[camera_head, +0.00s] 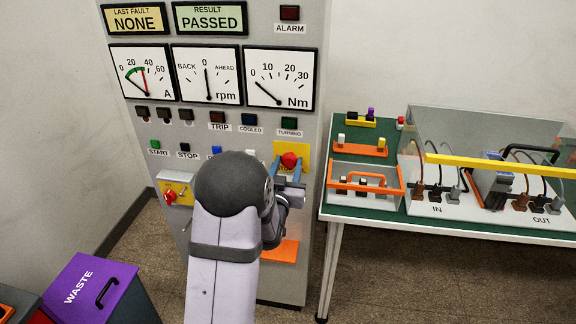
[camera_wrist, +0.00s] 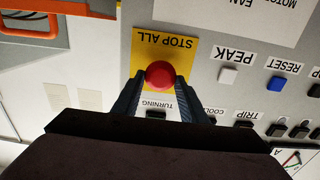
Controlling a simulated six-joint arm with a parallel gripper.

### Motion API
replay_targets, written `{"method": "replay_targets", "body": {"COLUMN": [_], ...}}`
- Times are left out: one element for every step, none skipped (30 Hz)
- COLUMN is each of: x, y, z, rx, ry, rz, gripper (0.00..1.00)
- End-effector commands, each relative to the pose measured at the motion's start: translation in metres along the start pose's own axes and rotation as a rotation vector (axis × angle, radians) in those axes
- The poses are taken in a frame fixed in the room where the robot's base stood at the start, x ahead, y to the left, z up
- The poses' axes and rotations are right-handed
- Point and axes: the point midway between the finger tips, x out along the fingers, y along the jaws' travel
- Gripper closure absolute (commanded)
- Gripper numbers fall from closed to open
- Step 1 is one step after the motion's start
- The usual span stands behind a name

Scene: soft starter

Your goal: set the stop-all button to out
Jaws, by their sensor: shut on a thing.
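The stop-all button is a red round knob (camera_head: 289,160) on a yellow plate on the right side of the grey panel. In the wrist view the red knob (camera_wrist: 160,74) sits at the centre, in front of the yellow plate (camera_wrist: 181,59) labelled STOP ALL, which appears upside down. My gripper (camera_head: 288,171) is at the knob, with its two blue-grey fingers on either side of it. In the wrist view my gripper (camera_wrist: 158,84) is shut on the knob. How far the knob stands out from the plate cannot be told.
The panel carries gauges, lamps and a row of buttons, including a blue button (camera_wrist: 277,83) and a white one (camera_wrist: 228,75) near the knob. A red rotary switch (camera_head: 170,197) is at lower left. A green-topped table (camera_head: 375,208) stands to the right.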

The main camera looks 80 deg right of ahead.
Motion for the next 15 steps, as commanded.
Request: {"method": "replay_targets", "body": {"x": [-0.0046, -0.0068, -0.0092, -0.0105, -0.0113, -0.0116, -0.0115, -0.0115, -0.0115, -0.0116, -0.0116, -0.0117, -0.0117, -0.0116, -0.0115], "y": [-0.0001, -0.0001, -0.0001, -0.0001, -0.0001, -0.0001, -0.0001, -0.0001, -0.0001, -0.0001, -0.0001, -0.0001, -0.0001, -0.0001, -0.0001], "z": [0.0028, 0.0028, 0.0026, 0.0021, 0.0016, 0.0011, 0.001, 0.001, 0.0012, 0.0014, 0.0015, 0.0016, 0.0017, 0.0017, 0.0015], "rx": [0.0, 0.0, 0.0, 0.0, 0.0, 0.0, 0.0, 0.0, 0.0, 0.0, 0.0, 0.0, 0.0, 0.0, 0.0], "ry": [0.0, 0.001, 0.001, 0.0, 0.0, 0.0, -0.001, -0.002, -0.002, -0.003, -0.003, -0.003, -0.003, -0.003, -0.003], "rz": [0.0, 0.0, 0.0, 0.0, 0.0, 0.0, 0.0, 0.0, 0.0, 0.0, 0.0, 0.0, 0.0, 0.0, 0.0], "gripper": [1.0, 1.0, 1.0, 1.0, 1.0, 1.0, 1.0, 1.0, 1.0, 1.0, 1.0, 0.59, 0.52, 0.44, 0.43]}}
